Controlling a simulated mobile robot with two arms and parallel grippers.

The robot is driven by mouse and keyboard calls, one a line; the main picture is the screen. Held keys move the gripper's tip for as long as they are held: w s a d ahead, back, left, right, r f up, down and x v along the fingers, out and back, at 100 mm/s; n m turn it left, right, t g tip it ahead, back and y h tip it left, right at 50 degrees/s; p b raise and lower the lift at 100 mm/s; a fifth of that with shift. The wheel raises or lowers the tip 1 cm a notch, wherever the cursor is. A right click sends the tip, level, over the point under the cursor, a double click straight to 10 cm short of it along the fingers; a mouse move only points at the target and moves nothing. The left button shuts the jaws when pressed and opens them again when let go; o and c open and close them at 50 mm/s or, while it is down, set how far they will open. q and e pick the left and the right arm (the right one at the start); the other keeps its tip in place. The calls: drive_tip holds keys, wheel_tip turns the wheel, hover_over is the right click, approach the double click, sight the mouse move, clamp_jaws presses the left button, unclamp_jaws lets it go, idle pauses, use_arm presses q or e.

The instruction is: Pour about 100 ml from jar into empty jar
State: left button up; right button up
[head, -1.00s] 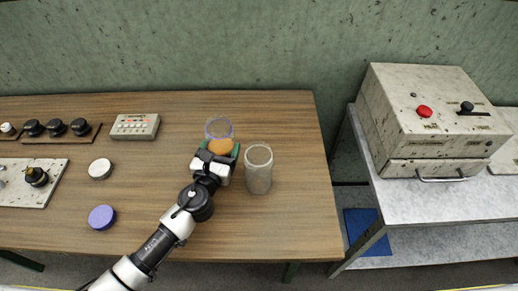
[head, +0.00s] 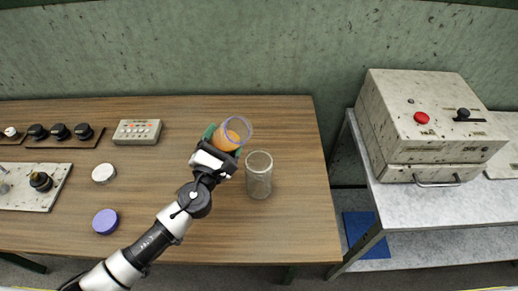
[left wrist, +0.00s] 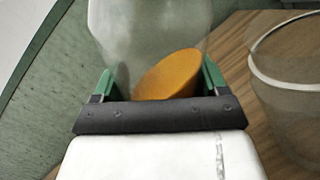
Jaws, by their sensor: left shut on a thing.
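A clear jar (head: 238,125) with a purple-blue rim holds orange liquid and is tilted to the right in the head view. My left gripper (head: 222,148) is shut on this jar; its green fingers (left wrist: 208,78) flank it in the left wrist view, where the orange liquid (left wrist: 168,75) lies slanted against the glass. The empty jar (head: 259,178) is clear and stands upright on the table, just right of and nearer than the held jar. It also shows at the right in the left wrist view (left wrist: 290,85). I see no stream of liquid between them. My right gripper is out of view.
On the wooden table (head: 290,225) lie a purple lid (head: 105,221), a white lid (head: 103,173), a button box (head: 137,131) and knob panels (head: 40,182). A machine with a red button (head: 421,118) stands on a side table at right. The table's front right is clear.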

sight(213, 135)
use_arm(q)
drive_tip(key=shift+a+f+m+b, duration=0.15)
drive_tip(key=shift+f+m+b, duration=0.1)
drive_tip(key=shift+m+b, duration=0.9)
drive_tip(key=shift+w+a+r+m+h+p, duration=0.1)
drive_tip(key=shift+r+m+h+p, duration=0.1)
drive_tip(key=shift+r, duration=0.2)
drive_tip(key=shift+w+a+r+m+h+p, duration=0.1)
drive_tip(key=shift+r+m+h+p, duration=0.1)
drive_tip(key=shift+r, duration=0.15)
drive_tip(key=shift+r+m, duration=0.15)
drive_tip(key=shift+m, duration=0.2)
drive_tip(key=shift+w+a+r+m, duration=0.1)
drive_tip(key=shift+m, duration=0.2)
drive_tip(key=shift+m+h+b, duration=0.3)
drive_tip(key=shift+h+b, duration=0.05)
drive_tip(key=shift+h, duration=0.05)
drive_tip(key=shift+a+m, duration=0.1)
drive_tip(key=shift+m, duration=0.4)
drive_tip(key=shift+r+m+h, duration=0.5)
drive_tip(key=shift+r+m, duration=0.1)
drive_tip(key=shift+m, duration=0.4)
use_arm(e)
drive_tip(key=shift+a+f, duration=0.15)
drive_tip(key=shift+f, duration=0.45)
use_arm(q)
drive_tip(key=shift+a+r, duration=0.1)
drive_tip(key=shift+r, duration=0.1)
